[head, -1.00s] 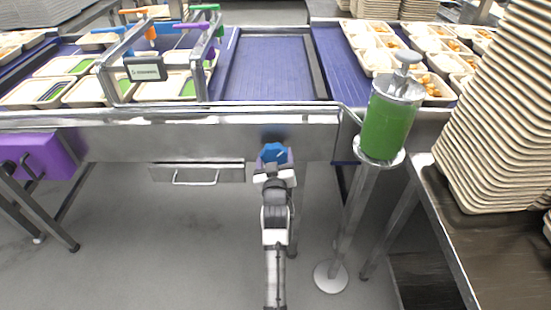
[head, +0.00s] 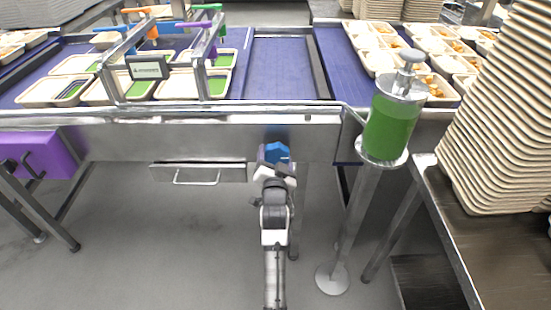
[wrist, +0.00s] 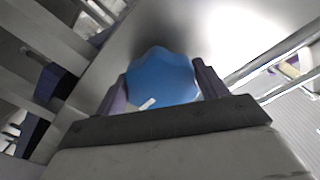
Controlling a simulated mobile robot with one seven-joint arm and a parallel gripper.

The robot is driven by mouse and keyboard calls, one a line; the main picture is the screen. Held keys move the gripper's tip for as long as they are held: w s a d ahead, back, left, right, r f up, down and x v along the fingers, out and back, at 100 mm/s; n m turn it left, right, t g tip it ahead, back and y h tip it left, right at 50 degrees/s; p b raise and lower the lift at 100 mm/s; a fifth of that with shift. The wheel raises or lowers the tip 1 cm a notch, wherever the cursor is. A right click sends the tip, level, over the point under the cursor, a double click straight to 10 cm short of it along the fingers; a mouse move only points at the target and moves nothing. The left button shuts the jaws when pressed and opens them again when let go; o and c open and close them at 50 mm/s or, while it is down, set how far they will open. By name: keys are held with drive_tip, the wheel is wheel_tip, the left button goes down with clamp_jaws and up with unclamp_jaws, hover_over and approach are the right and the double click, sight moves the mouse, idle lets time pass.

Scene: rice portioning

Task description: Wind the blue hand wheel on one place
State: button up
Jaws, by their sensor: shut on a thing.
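The blue hand wheel (head: 277,151) sits on the front steel face of the conveyor, below its rail. In the wrist view the wheel (wrist: 160,78) is a blue lobed knob with a small white mark near its lower edge. My gripper (head: 274,164) reaches up to it from below and is shut on it. In the wrist view my gripper (wrist: 160,88) has one finger on each side of the wheel. The wheel's shaft is hidden behind it.
A green-filled dispenser (head: 389,125) on a stand is to the right. A drawer handle (head: 197,183) and a purple box (head: 38,154) are to the left. Trays (head: 120,89) lie on the blue belt, and a tall tray stack (head: 505,120) stands right.

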drive_tip(key=shift+r+m, duration=0.1)
drive_tip(key=shift+m, duration=0.2)
drive_tip(key=o, duration=1)
drive_tip(key=shift+s, duration=0.15)
